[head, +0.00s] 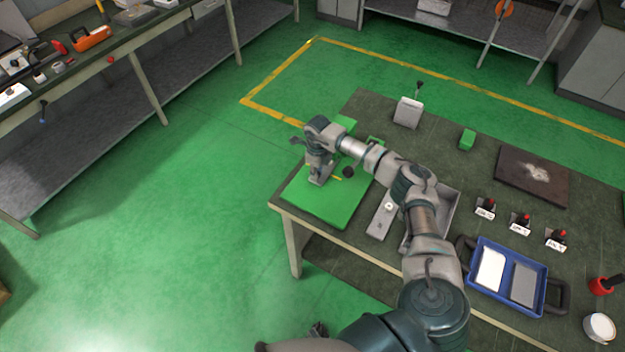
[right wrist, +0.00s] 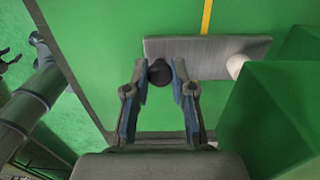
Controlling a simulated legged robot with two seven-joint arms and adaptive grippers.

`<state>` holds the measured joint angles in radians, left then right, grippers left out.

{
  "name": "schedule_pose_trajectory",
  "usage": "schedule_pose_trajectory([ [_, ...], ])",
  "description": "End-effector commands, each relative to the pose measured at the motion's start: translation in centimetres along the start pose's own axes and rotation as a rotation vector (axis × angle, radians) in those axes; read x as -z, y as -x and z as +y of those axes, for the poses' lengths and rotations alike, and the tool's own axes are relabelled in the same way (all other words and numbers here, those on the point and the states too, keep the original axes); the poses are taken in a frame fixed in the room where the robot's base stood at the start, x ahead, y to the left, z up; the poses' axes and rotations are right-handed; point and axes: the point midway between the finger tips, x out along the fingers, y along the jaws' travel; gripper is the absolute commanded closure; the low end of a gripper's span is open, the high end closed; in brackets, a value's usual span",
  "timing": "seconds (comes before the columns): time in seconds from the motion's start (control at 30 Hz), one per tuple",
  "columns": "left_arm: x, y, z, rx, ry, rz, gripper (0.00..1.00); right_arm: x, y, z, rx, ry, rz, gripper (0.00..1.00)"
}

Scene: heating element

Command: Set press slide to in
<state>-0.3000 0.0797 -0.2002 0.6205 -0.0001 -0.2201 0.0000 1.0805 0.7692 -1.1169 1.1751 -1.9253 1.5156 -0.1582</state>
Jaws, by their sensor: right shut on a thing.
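The green press (head: 326,203) stands at the left end of the table. A grey metal slide plate (right wrist: 205,47) lies on its green surface in the right wrist view. A round black knob (right wrist: 160,73) shows at the plate's left part. My right gripper (right wrist: 160,84) has its two fingers closed on either side of this knob. In the head view my right gripper (head: 319,177) is low over the press, and my wrist hides part of it. A small dark part at the bottom edge may be my left gripper (head: 318,329); its fingers are unclear.
A grey open tray (head: 448,212), a blue tray (head: 483,294) and several small red-handled switches sit farther right on the table. The floor left of the table is clear.

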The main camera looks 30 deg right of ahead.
Motion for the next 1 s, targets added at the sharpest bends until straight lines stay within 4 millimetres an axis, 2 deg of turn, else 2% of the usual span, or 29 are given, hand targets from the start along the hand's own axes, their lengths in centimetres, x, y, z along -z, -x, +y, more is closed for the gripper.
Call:
schedule_pose_trajectory([
  [0.17,0.0,0.1,0.0,0.000,0.000,0.000,0.46,0.2,0.1,-0.4,0.008,-0.007,0.004,1.00],
  [0.2,0.0,0.1,0.0,0.000,0.000,0.000,0.46,0.2,0.1,-0.4,0.008,-0.007,0.003,0.68],
  [0.27,0.0,0.1,0.0,0.000,0.000,0.000,0.46,0.2,0.2,-0.5,0.008,-0.007,0.003,0.53],
  [0.3,0.0,0.1,0.0,0.000,0.000,0.000,0.46,0.2,0.2,-0.4,0.007,-0.007,0.002,0.50],
  [0.57,-0.1,0.1,-0.2,0.002,0.000,-0.001,0.46,0.2,0.2,-0.2,0.006,-0.005,0.001,0.50],
  [0.67,-0.2,0.1,-0.2,0.002,0.000,0.000,0.46,0.1,0.8,-0.2,0.007,-0.005,0.000,0.50],
  [0.77,-0.2,0.1,-0.2,0.000,0.000,0.001,0.46,0.0,2.4,-0.2,0.009,-0.005,-0.002,0.50],
  [1.0,-0.1,0.1,-0.1,0.000,0.000,0.001,0.46,0.1,7.7,-0.5,0.007,-0.005,-0.002,0.50],
])
